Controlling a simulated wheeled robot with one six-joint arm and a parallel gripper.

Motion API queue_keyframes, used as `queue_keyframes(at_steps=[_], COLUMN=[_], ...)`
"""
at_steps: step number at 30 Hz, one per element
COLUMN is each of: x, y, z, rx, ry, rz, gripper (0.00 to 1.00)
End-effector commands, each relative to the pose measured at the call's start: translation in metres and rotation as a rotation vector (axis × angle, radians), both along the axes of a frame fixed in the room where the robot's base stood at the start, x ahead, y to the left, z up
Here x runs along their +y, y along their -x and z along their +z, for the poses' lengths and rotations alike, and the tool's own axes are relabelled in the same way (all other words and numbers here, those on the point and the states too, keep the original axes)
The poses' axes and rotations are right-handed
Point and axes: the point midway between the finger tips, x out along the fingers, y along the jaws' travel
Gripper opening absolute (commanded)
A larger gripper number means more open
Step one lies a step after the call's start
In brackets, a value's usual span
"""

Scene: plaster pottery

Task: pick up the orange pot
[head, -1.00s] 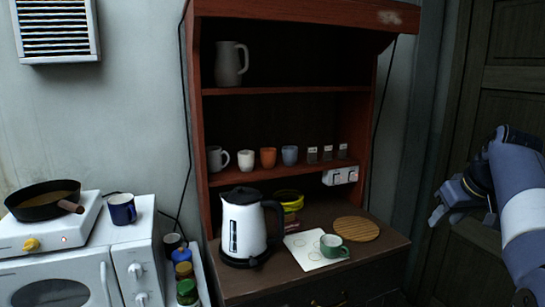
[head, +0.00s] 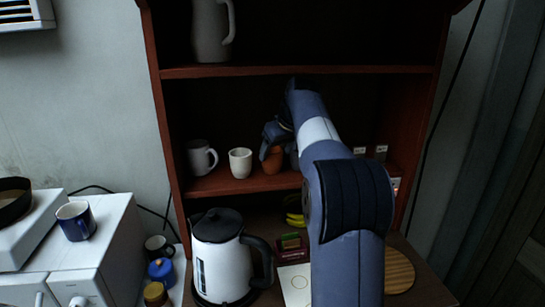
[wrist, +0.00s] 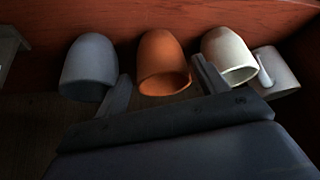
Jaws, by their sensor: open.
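The orange pot (head: 272,161) stands on the lower shelf of the red-brown cupboard, partly hidden by my gripper (head: 277,140). In the wrist view the orange pot (wrist: 163,65) appears between the two fingers of my gripper (wrist: 165,80), which is open. The fingers sit to either side of the pot in that view. I cannot tell whether either finger touches it. My arm covers the right part of the shelf in the head view.
A white cup (head: 240,163) and a grey mug (head: 201,158) stand left of the pot. A grey-blue cup (wrist: 89,66) is close on its other side. The upper shelf (head: 300,71) runs above. A kettle (head: 222,262) stands on the counter below.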

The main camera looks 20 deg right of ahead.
Motion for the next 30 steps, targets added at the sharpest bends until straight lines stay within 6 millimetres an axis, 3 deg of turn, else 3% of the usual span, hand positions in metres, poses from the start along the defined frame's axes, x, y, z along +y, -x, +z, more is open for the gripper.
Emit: queue_keyframes(at_steps=[6, 15, 24, 30], x=[0.003, 0.007, 0.007, 0.007], y=[-0.012, -0.033, -0.036, -0.036], z=[0.001, -0.039, -0.045, -0.044], rx=[0.001, 0.002, 0.001, 0.001], ry=[-0.001, -0.001, 0.000, 0.000], rz=[0.000, 0.000, -0.001, -0.001], gripper=[0.69, 0.69, 0.69, 0.54])
